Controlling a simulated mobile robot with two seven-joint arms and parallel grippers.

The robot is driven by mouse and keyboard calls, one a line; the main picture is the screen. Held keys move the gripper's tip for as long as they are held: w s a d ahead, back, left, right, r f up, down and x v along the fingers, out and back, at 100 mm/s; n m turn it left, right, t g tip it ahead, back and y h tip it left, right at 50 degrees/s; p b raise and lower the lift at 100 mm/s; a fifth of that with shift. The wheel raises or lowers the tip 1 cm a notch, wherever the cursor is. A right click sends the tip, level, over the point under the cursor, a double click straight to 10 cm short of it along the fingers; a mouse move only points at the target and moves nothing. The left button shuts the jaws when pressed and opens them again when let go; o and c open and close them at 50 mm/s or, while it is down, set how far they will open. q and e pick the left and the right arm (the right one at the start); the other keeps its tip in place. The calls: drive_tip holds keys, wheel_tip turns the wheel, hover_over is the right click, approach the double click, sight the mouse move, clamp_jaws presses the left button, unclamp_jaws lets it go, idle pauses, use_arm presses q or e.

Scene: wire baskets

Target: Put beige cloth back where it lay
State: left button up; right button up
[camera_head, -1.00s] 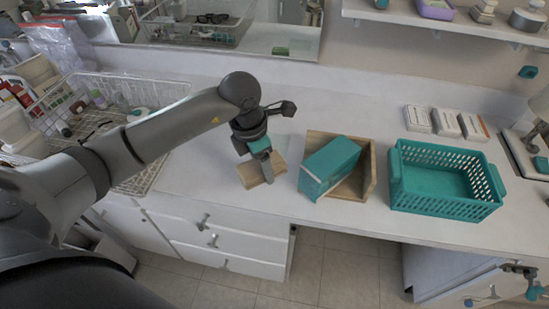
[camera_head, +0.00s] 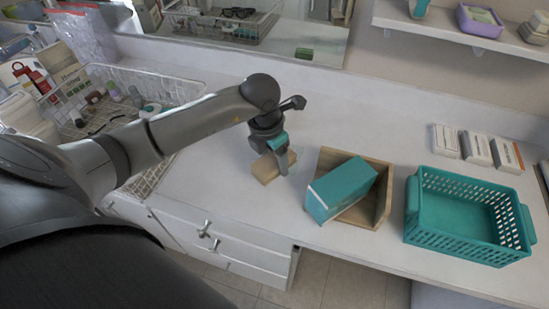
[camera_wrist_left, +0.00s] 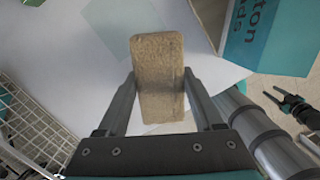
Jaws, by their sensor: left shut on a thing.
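The beige cloth (camera_head: 265,170) looks like a small folded block. It is between the fingers of my left gripper (camera_head: 279,168), left of the wooden box on the white counter. In the left wrist view the cloth (camera_wrist_left: 158,75) stretches out past both fingertips of the left gripper (camera_wrist_left: 159,85), which is shut on it. I cannot tell if the cloth touches the counter.
A teal carton (camera_head: 340,188) lies tilted in an open wooden box (camera_head: 382,205) just right of the cloth. A teal basket (camera_head: 465,240) stands farther right. A wire basket (camera_head: 175,88) with several items is at left. Counter behind the gripper is clear.

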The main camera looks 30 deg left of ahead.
sight(276, 184)
use_arm(q)
drive_tip(key=shift+f+b, duration=0.5)
drive_tip(key=shift+f, duration=0.2)
wheel_tip(276, 184, down, 3)
drive_tip(key=b, duration=0.2)
drive_tip(key=shift+f+b, duration=0.2)
drive_tip(key=shift+b, duration=0.2)
drive_tip(key=shift+f+b, duration=0.75)
drive_tip(key=shift+f, duration=0.2)
use_arm(e)
drive_tip(key=shift+w+d+f, duration=0.1)
drive_tip(key=shift+w+f, duration=0.15)
drive_tip(key=shift+f, duration=1.1)
drive_tip(key=shift+w+d+f, duration=0.1)
drive_tip(key=shift+w+f, duration=0.1)
drive_tip(key=shift+f, duration=1.15)
use_arm(q)
drive_tip(key=shift+f+b, duration=0.5)
drive_tip(key=shift+f, duration=0.1)
use_arm(e)
drive_tip(key=shift+f, duration=0.5)
use_arm(q)
drive_tip(key=o, duration=1.2)
drive_tip(key=shift+r, duration=0.2)
use_arm(e)
drive_tip(key=shift+r, duration=0.15)
